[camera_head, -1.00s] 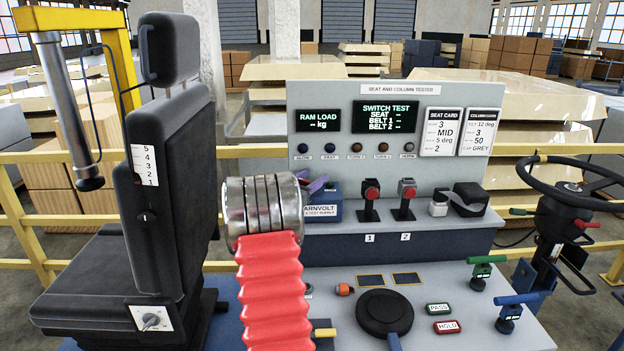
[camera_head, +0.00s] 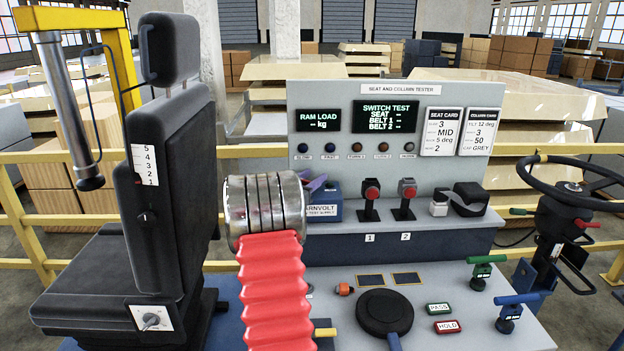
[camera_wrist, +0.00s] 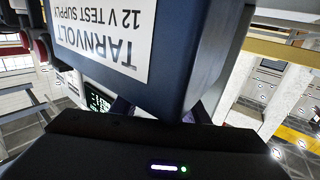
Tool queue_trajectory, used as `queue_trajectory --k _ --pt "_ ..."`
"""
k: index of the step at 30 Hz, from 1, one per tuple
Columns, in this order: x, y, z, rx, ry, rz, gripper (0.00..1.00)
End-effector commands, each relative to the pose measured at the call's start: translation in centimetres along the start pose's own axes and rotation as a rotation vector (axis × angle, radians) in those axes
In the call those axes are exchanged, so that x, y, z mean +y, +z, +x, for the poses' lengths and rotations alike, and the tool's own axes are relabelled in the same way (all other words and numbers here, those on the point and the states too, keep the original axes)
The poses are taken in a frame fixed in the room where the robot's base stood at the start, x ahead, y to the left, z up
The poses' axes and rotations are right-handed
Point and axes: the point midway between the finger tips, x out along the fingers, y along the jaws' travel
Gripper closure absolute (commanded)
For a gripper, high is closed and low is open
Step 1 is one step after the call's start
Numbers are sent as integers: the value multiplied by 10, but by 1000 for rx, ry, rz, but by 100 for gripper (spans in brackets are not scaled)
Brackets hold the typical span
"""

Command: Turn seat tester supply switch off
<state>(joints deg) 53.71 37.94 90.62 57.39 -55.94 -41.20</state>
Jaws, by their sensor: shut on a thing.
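The seat tester supply is a blue box (camera_head: 330,210) labelled TARNVOLT 12 V TEST SUPPLY, on the console shelf just right of my arm's metal wrist. In the wrist view its body (camera_wrist: 195,60) fills the upper middle, close and upside down. My gripper (camera_head: 317,184) shows only as a purple finger at the top left of the box, with the rest behind my wrist. It is shut on a part of the supply. The held part and the supply switch are hidden, so I cannot tell the switch position.
A black seat (camera_head: 165,180) is close on the left of my arm. A steering wheel (camera_head: 570,180) is at far right. The grey panel (camera_head: 405,90) rises behind. A round black pad (camera_head: 385,312) lies in front.

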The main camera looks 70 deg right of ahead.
Motion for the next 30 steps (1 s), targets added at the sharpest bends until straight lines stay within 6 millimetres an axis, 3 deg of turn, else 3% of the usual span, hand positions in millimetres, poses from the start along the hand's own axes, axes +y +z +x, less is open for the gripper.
queue_trajectory --k 30 --pt "-16 0 -4 0 -449 -2 81"
